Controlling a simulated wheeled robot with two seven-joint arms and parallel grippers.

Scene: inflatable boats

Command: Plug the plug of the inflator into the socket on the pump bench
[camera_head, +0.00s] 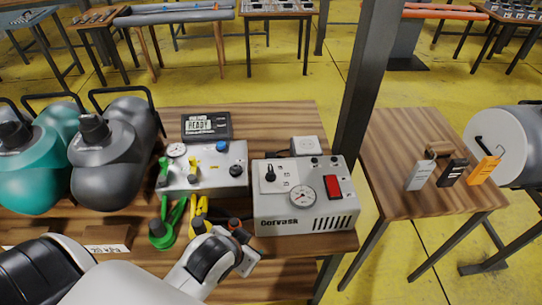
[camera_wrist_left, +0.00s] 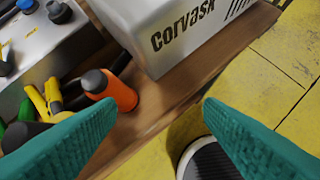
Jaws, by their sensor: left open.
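The inflator is a pale grey box (camera_head: 304,209) marked Corvask, with a gauge, a knob and a red switch. It stands on the wooden pump bench (camera_head: 285,115), and its lower front also shows in the left wrist view (camera_wrist_left: 180,35). A small white box (camera_head: 305,146) behind it looks like the socket. I cannot make out the plug; a short dark cable shows behind the inflator. My left gripper (camera_head: 246,257) is open and empty at the bench's front, before the inflator; its teal fingers (camera_wrist_left: 158,112) spread over the bench edge. My right gripper is not in view.
An orange dark-tipped tool (camera_wrist_left: 122,92) stands close by the left fingers, beside green and yellow handled tools (camera_head: 180,220). A valve box (camera_head: 205,178) and a READY display (camera_head: 206,126) stand left of the inflator. A dark post (camera_head: 362,90) rises right of the bench.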

